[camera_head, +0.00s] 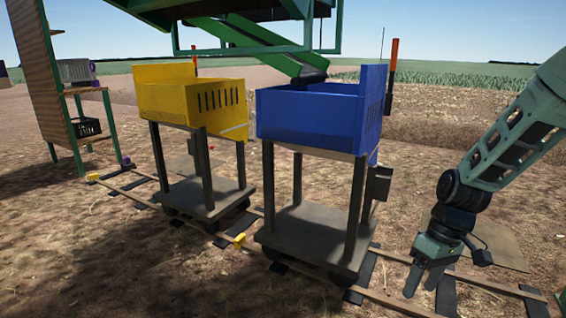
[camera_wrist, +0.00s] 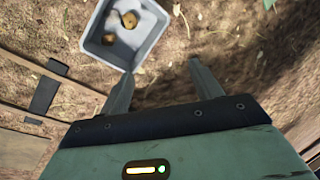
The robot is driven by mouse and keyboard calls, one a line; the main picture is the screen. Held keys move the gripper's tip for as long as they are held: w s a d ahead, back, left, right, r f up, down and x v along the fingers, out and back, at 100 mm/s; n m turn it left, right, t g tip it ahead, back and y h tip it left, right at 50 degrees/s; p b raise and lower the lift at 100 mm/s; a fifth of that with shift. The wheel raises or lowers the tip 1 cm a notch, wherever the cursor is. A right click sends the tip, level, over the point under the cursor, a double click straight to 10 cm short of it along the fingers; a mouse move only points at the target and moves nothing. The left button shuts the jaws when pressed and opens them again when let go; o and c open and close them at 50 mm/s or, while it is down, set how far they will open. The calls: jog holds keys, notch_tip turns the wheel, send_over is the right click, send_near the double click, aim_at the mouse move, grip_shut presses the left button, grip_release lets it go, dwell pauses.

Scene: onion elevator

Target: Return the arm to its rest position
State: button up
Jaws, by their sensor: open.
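My gripper (camera_head: 424,276) hangs at the lower right of the head view, fingers pointing down. It is to the right of the blue crate cart and apart from it. In the wrist view my gripper (camera_wrist: 160,80) has its two fingers spread, with nothing between them but bare ground and shadow. My green arm (camera_head: 515,135) reaches in from the right edge.
A blue crate (camera_head: 305,118) and a yellow crate (camera_head: 190,103) stand on wheeled carts on wooden rails (camera_head: 395,303). A conveyor (camera_head: 245,35) rises behind them. A shelf (camera_head: 90,90) stands left. A grey bin (camera_wrist: 125,30) with onions lies on the ground beyond my fingertips.

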jog(key=s+a+r+n+h+p, duration=0.2)
jog(key=s+a+r, duration=0.65)
jog(key=a, duration=0.45)
jog(key=s+a+r+n+t+p, duration=0.1)
jog(key=s+a+r, duration=0.25)
jog(key=s, duration=0.25)
jog(key=s+a+r+n+t+p, duration=0.1)
jog(key=s+a+r, duration=0.1)
jog(key=s+r, duration=0.3)
notch_tip(320, 180, up, 36)
jog(key=p, duration=3.8)
jog(key=shift+s+m, duration=0.15)
jog(key=shift+m, duration=0.15)
